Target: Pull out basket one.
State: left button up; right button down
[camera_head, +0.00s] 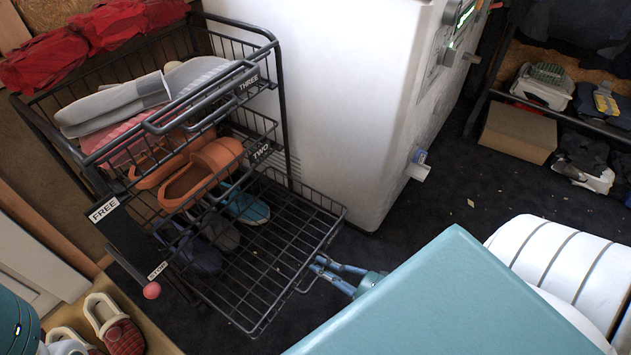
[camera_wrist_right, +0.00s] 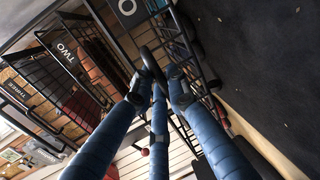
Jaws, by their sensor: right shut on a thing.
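A black wire rack (camera_head: 284,120) holds stacked wire baskets. The top one bears a THREE label (camera_head: 249,82) and the middle one a TWO label (camera_head: 261,151). The lowest basket, basket one (camera_head: 285,262), sticks out to the right past the others, just above the dark floor. It holds dark and blue shoes toward its rear; its front half is bare. My right gripper (camera_head: 316,266) is at its front handle. In the right wrist view my blue fingers (camera_wrist_right: 156,84) are shut on the dark handle bar (camera_wrist_right: 151,62). My left gripper is not in view.
A white appliance (camera_head: 345,90) stands right behind the rack. A lever with a pink ball (camera_head: 152,291) and a FREE label (camera_head: 104,209) is at the rack's left. Slippers (camera_head: 110,322) lie at lower left. Dark floor (camera_head: 455,190) is open to the right.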

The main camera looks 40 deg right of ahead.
jog(key=c, duration=1.8)
grip_release()
jog(key=shift+f, duration=0.1)
jog(key=v, duration=1.2)
jog(key=shift+a, duration=0.1)
